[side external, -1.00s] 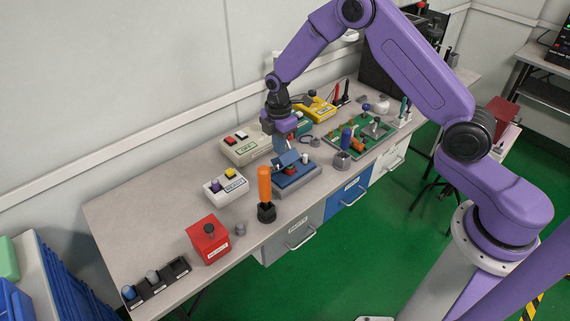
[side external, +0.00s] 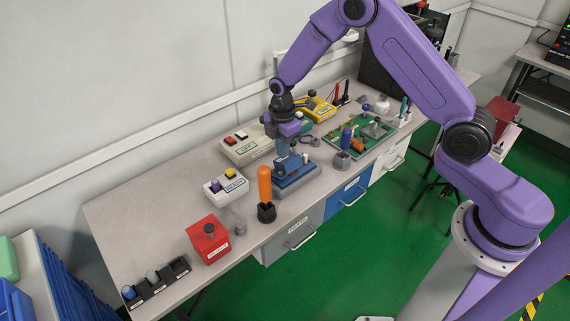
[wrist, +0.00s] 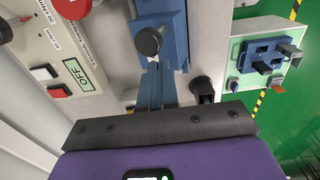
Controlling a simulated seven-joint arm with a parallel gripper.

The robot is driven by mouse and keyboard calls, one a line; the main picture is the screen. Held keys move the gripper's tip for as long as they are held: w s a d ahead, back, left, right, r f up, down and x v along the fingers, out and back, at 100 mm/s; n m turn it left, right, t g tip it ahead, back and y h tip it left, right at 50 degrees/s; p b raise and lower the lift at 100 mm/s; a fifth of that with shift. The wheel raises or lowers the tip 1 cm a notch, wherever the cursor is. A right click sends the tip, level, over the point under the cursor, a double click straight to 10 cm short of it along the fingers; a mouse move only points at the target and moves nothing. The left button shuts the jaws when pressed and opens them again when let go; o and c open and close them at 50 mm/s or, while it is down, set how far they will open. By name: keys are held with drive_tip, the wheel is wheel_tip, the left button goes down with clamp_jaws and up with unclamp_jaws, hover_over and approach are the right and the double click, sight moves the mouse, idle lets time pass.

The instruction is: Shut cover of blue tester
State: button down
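The blue tester (side external: 298,181) stands near the front edge of the bench, with a light knob on its right side. Its blue cover (side external: 289,164) now lies low over the top, and the red button is hidden from the side. I cannot tell whether the cover is fully flat. My gripper (side external: 282,156) points down at the cover, touching or just above it. In the wrist view, my gripper's blue fingers (wrist: 155,88) are together with nothing visible between them. The tester (wrist: 172,18) and its dark round knob (wrist: 148,40) show just beyond the fingertips.
An orange-handled tool (side external: 264,184) stands upright in a black holder at the tester's front left. A white tester (side external: 226,186) lies left, a larger cream box (side external: 245,149) behind, and a green board (side external: 360,134) right. A red box (side external: 208,240) stands farther left.

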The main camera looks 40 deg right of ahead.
drive_tip(key=shift+s, duration=0.15)
drive_tip(key=shift+s+f, duration=0.35)
drive_tip(key=shift+s, duration=0.15)
wheel_tip(320, 180, up, 8)
idle(0.8)
